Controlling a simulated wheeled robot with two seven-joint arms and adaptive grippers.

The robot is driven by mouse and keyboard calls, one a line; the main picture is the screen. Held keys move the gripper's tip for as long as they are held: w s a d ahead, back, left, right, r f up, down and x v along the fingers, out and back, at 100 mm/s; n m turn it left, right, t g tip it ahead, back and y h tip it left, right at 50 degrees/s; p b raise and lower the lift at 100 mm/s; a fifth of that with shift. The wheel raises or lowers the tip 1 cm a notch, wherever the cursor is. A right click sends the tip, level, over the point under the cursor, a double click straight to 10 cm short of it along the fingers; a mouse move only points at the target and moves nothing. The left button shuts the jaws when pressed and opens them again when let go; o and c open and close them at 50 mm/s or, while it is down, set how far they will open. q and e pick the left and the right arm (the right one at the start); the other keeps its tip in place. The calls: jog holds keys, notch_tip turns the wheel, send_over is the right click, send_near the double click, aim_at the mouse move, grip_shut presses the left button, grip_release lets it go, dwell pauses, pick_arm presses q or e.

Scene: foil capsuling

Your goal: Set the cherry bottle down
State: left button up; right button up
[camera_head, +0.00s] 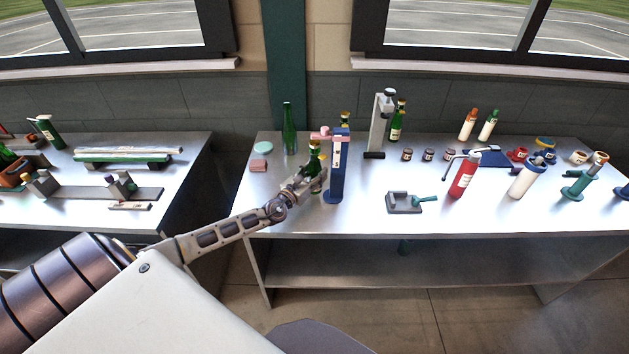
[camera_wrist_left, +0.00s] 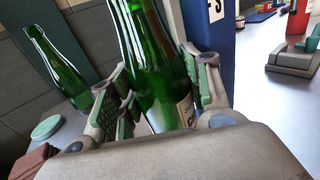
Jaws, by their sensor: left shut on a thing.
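My left gripper (camera_head: 308,178) is shut on a green bottle (camera_head: 314,160) with a pale label, at the left side of a blue upright stand (camera_head: 338,172). In the left wrist view the bottle (camera_wrist_left: 152,60) stands between the two padded fingers, and its label is partly hidden, so I cannot read the whole word. Whether its base touches the table (camera_head: 290,212) is hidden by the gripper. The stand has a pink part (camera_head: 322,135) reaching left near the bottle's top. My right gripper is not in view.
Another green bottle (camera_head: 289,130) stands behind and left, near a pink block (camera_head: 259,165) and a green disc (camera_head: 262,147). A grey press (camera_head: 378,130) stands to the right. The table's front left is clear.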

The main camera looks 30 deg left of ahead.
pick_arm(q)
jog(key=shift+w+f+b, duration=0.1)
jog(key=shift+f+b, duration=0.3)
jog(key=shift+f, duration=1.25)
jog(key=shift+f, duration=0.15)
jog(key=o, duration=1.3)
jog(key=shift+o, duration=0.2)
jog(key=shift+s+a, duration=0.1)
jog(key=shift+s, duration=1.05)
jog(key=shift+s+a+b, duration=0.15)
jog(key=shift+s+b, duration=0.25)
jog(key=shift+s, duration=4.5)
